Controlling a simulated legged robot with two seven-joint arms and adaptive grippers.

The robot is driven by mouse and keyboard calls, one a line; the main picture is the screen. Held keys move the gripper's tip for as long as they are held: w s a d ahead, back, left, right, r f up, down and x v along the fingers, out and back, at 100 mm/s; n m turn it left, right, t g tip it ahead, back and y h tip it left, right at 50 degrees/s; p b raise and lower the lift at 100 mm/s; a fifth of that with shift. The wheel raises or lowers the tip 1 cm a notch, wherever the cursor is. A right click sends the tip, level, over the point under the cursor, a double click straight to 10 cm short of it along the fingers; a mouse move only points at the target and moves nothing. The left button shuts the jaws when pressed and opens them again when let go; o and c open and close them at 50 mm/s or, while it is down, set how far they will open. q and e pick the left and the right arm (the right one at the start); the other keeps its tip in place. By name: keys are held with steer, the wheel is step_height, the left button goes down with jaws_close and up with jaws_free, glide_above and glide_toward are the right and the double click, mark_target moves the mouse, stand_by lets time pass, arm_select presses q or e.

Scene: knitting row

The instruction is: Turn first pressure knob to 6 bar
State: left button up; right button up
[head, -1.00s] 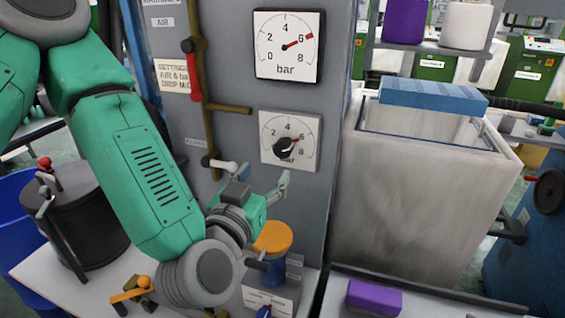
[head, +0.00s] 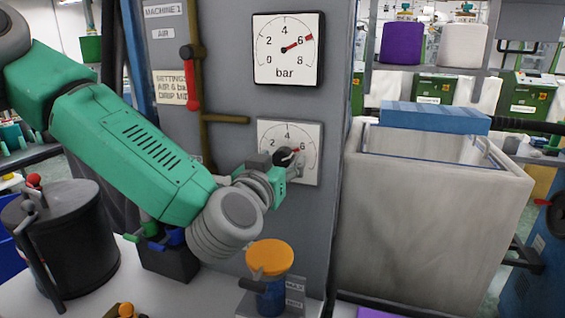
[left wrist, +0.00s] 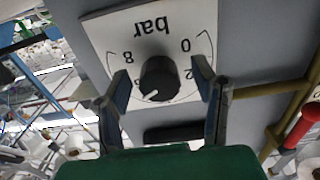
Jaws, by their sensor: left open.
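The pressure knob (left wrist: 158,80) is black with a white pointer line, on a white bar dial (left wrist: 100,32) that appears upside down in the left wrist view. Its pointer faces down and slightly left there, between the 2 and 8 marks. In the head view this lower dial (head: 309,172) is partly covered by my gripper. My left gripper (head: 290,163) is open in front of it, one finger on each side of the knob; I cannot tell whether they touch it. The upper gauge (head: 289,70) has its red needle close to 6. My right gripper is not in view.
A red-handled lever (head: 191,80) and brown pipe (head: 228,119) are left of the dials. A black pot (head: 68,240) stands left, and a grey tub (head: 430,215) right.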

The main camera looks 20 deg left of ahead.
arm_select(q)
steer(key=shift+w, duration=0.45)
steer(key=shift+c, duration=0.4)
steer(key=c, duration=1.1)
steer(key=shift+n+p, duration=0.3)
steer(key=shift+n, duration=0.1)
steer(key=o, duration=1.2)
steer(key=s, duration=0.7)
steer(key=shift+s+a+f, duration=0.1)
steer(key=shift+s, duration=0.15)
